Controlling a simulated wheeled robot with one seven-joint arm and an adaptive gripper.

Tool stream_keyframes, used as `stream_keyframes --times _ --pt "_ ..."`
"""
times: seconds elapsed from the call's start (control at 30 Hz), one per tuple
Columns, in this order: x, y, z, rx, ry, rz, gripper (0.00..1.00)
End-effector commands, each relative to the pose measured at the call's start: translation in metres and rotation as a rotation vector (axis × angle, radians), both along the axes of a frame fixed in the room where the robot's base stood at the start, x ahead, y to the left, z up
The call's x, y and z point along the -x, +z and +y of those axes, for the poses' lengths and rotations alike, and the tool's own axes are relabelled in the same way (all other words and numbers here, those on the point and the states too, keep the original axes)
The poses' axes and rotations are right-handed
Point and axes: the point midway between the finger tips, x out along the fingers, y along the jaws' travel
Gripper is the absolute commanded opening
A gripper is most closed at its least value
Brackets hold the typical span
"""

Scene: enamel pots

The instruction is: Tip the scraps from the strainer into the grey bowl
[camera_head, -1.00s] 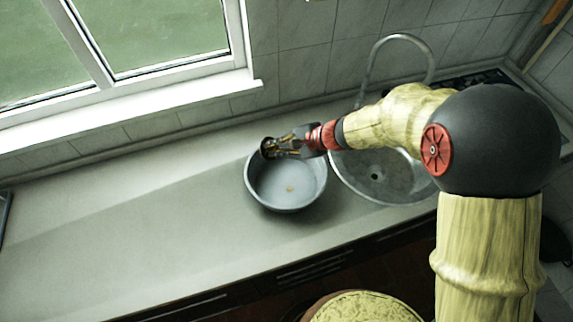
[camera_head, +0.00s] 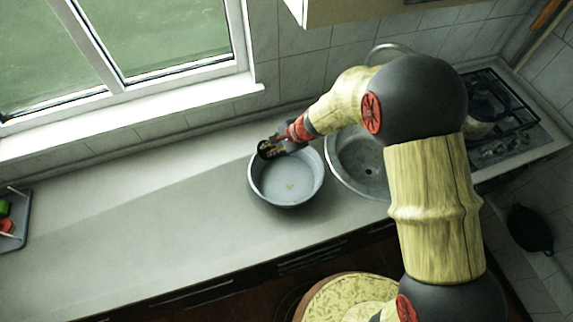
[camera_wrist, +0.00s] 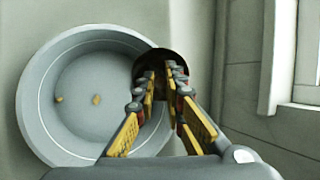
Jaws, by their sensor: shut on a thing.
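The grey bowl (camera_head: 262,194) stands on the counter to the left of the sink; its rim also shows in the wrist view (camera_wrist: 28,112). Small yellow-orange scraps (camera_wrist: 96,99) lie apart on its floor, and they show as a small spot in the head view (camera_head: 290,186). My gripper (camera_head: 277,146) is over the bowl's far left rim, shut on a small dark round thing, which I take for the strainer (camera_head: 265,150). In the wrist view the strainer (camera_wrist: 156,57) is beyond my fingers, overlapping the bowl's rim. Its inside and contents cannot be made out.
The sink (camera_head: 350,165) is right of the bowl, with a stove (camera_head: 500,110) beyond. A tray (camera_head: 14,240) with green and red things sits at the far left. The counter (camera_head: 130,225) between is clear. The window wall is close behind the bowl.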

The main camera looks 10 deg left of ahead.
Motion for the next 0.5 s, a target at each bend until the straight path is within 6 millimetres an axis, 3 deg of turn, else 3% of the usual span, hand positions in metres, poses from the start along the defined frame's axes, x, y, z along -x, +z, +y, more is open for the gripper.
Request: stream_keyframes --times 0.5 --pt "-0.002 0.002 0.015 0.096 0.001 0.02 0.0"
